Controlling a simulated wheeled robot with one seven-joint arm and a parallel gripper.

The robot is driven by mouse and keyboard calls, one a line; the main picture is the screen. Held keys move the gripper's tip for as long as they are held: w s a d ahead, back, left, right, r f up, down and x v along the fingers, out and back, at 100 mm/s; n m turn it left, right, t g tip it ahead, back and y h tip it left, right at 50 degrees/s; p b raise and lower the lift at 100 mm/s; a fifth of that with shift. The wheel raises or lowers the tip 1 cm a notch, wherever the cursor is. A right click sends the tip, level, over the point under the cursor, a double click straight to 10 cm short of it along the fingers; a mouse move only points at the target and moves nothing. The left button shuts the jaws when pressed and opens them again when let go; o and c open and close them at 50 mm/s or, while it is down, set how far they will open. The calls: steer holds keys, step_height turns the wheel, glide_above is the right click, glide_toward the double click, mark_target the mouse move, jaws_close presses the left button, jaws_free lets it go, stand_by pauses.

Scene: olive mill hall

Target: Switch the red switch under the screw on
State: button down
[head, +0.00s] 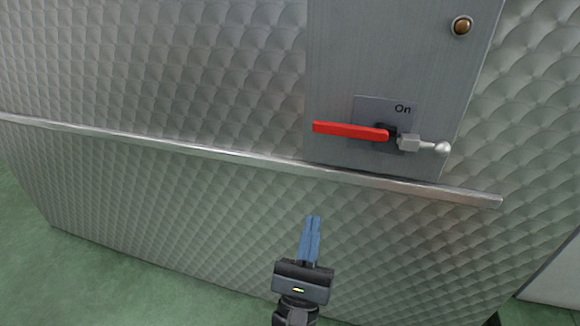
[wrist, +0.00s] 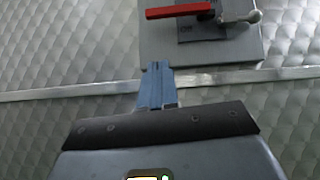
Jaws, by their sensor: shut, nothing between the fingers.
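The red switch (head: 350,131) is a red lever on a dark pivot, mounted on a small grey plate (head: 366,107). The lever lies horizontal and points left. The word "On" is printed above the pivot, and a label below it in the wrist view is too blurred to read surely. A brass-coloured round screw (head: 462,26) sits higher up on the panel, to the right. The switch also shows at the top of the wrist view (wrist: 180,10). My gripper (head: 314,218) has its blue fingers shut and empty, below the switch and the rail, apart from both.
A grey metal panel (head: 400,60) carries the switch. A silver ball-ended fitting (head: 428,145) sticks out right of the pivot. A metal rail (head: 240,156) runs across the quilted metal wall (head: 170,70) between my gripper and the switch. Green floor (head: 60,280) shows at lower left.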

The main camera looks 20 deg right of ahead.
steer(key=shift+w+a+m+g+h, duration=0.3)
steer(key=shift+w+a+m+h, duration=0.1)
steer(key=shift+w+a+m, duration=0.25)
steer(key=shift+d, duration=0.15)
glide_toward(320, 132)
steer(key=w+d+r, duration=0.3)
steer(key=w, duration=0.1)
steer(key=shift+w+r+p, duration=0.2)
steer(key=shift+r+p, duration=0.15)
steer(key=shift+p, duration=0.05)
steer(key=shift+m+b, duration=0.3)
steer(key=shift+m, duration=0.05)
steer(key=shift+r+m+g+h+b, duration=0.35)
steer(key=shift+m+g+h, duration=0.25)
steer(key=shift+h, duration=0.2)
